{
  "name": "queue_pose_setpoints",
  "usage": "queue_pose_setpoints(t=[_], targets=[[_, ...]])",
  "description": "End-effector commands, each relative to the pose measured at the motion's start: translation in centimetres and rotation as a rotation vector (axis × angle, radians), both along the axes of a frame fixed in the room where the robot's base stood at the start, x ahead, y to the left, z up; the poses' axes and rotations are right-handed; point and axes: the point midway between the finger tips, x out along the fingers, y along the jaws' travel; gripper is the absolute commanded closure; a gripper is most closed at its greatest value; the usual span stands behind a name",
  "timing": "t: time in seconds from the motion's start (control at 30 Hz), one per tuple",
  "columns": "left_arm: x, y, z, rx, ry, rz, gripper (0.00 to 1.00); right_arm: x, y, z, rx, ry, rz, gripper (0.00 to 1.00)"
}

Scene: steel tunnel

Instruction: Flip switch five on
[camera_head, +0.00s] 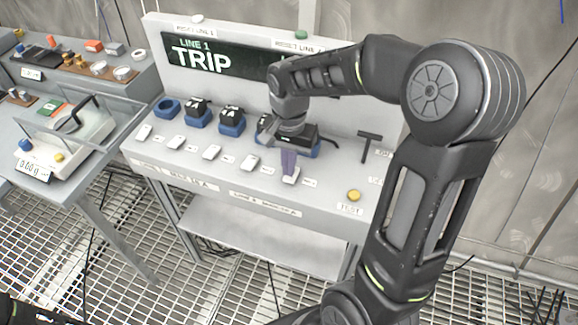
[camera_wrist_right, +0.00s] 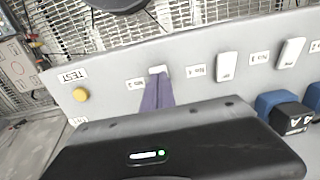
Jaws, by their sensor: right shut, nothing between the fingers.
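A row of white rocker switches runs along the grey sloped panel. Switch five (camera_head: 291,178) is the rightmost of them in the head view. In the wrist view only the end of switch five (camera_wrist_right: 158,69) shows past my fingers, so its on or off position cannot be told. My right gripper (camera_head: 289,174) points down at switch five with its purple fingers shut and empty. The fingertips (camera_wrist_right: 157,78) are at or very near the switch; contact is unclear. My left gripper is not in view.
The display (camera_head: 205,60) reads "LINE 1 TRIP". Blue-and-black blocks (camera_head: 231,120) stand behind the switches. A yellow TEST button (camera_head: 354,195) and a dark T-shaped handle (camera_head: 369,143) are to the right. A side bench with a clear-covered box (camera_head: 70,125) stands left.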

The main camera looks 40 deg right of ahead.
Motion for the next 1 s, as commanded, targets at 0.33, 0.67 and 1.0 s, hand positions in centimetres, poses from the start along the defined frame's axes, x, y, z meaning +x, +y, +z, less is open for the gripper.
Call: queue_pose_setpoints(t=[0.33,0.67,1.0], targets=[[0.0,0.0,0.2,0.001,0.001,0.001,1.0,0.0,0.0,-1.4,-0.001,-0.001,-0.001,1.0],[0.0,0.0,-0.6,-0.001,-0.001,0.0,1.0,-0.2,0.2,-2.1,-0.001,0.001,-0.001,1.0],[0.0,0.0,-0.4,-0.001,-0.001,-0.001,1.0,-0.2,0.0,-2.2,0.002,0.008,-0.001,1.0]])
